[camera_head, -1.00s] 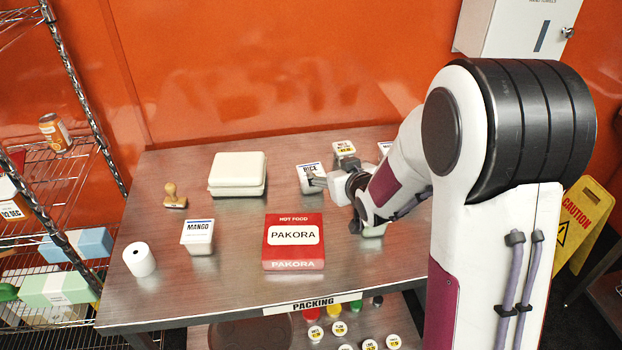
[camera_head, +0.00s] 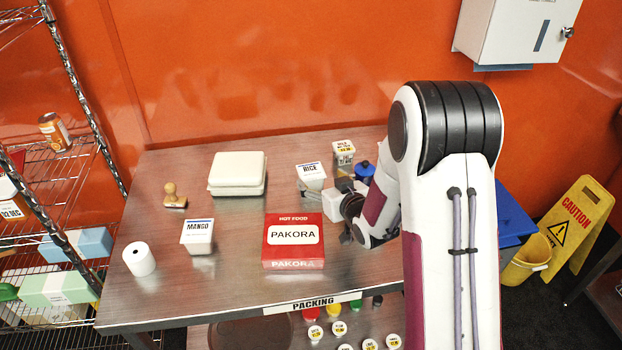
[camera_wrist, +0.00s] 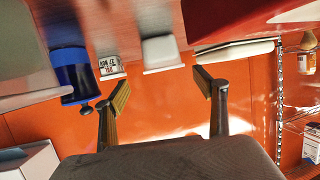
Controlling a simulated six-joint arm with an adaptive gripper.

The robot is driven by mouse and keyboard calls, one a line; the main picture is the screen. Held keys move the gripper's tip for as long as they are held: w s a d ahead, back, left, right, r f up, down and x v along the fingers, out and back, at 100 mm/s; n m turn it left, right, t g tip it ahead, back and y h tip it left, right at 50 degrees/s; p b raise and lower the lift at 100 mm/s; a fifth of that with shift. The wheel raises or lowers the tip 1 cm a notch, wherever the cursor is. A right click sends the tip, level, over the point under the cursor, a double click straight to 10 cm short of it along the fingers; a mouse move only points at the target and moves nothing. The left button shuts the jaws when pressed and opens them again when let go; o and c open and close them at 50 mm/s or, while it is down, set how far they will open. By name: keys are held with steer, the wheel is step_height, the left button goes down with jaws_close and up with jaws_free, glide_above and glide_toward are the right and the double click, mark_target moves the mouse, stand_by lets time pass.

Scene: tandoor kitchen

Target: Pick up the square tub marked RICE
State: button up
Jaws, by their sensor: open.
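The square tub marked RICE (camera_head: 311,178) stands upright on the packing table, with a white label on its lid. My gripper (camera_head: 331,200) is just in front of it and to its right in the head view, partly overlapping its lower edge. In the wrist view, which appears upside down, a plain white tub (camera_wrist: 161,52), likely the RICE tub, lies beyond and between my fingertips (camera_wrist: 162,82). The fingers are spread apart with nothing between them. I cannot tell the exact gap to the tub.
A smaller labelled tub (camera_head: 344,148) and a blue container (camera_head: 364,172) stand behind and right of RICE. A white clamshell box (camera_head: 237,172) is left. The red PAKORA box (camera_head: 293,240) and MANGO tub (camera_head: 197,234) are in front. Bare table lies between clamshell and RICE.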

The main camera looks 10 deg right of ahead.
mark_target(316, 179)
steer(key=shift+w, duration=0.1)
steer(key=shift+x, duration=1.25)
steer(key=shift+f, duration=0.1)
steer(key=shift+a, duration=0.1)
steer(key=shift+w+a+f, duration=0.2)
steer(key=shift+w+f, duration=0.2)
steer(key=shift+w, duration=0.15)
steer(key=shift+w+a+f, duration=0.2)
steer(key=shift+w+f, duration=0.25)
steer(key=shift+w, duration=0.1)
steer(key=shift+x, duration=1.1)
steer(key=c, duration=1.4)
